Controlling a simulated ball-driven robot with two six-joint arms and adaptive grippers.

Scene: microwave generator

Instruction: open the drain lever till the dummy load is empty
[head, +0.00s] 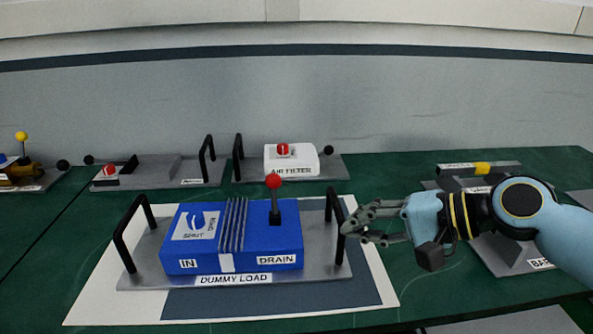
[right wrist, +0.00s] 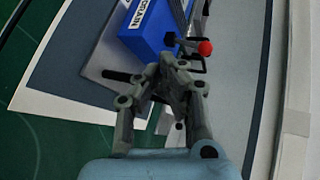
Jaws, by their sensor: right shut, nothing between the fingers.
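The blue dummy load (head: 232,238) sits on a grey plate (head: 140,276) with a black handle at each end. Its drain lever (head: 275,203), a black stick with a red ball, stands about upright on top near the DRAIN label. The lever's red ball also shows in the right wrist view (right wrist: 205,47). My right gripper (head: 350,225) is shut and empty, beside the plate's right black handle (head: 335,222) and to the right of the lever. In the right wrist view its closed fingers (right wrist: 168,68) point toward the blue box (right wrist: 150,25). My left gripper is not in view.
The plate lies on a white and dark blue mat (head: 100,290) on a green table (head: 400,180). Behind stands the white air filter unit (head: 291,160) with a red knob. Grey plates with parts are at the right and far left. A wall closes the back.

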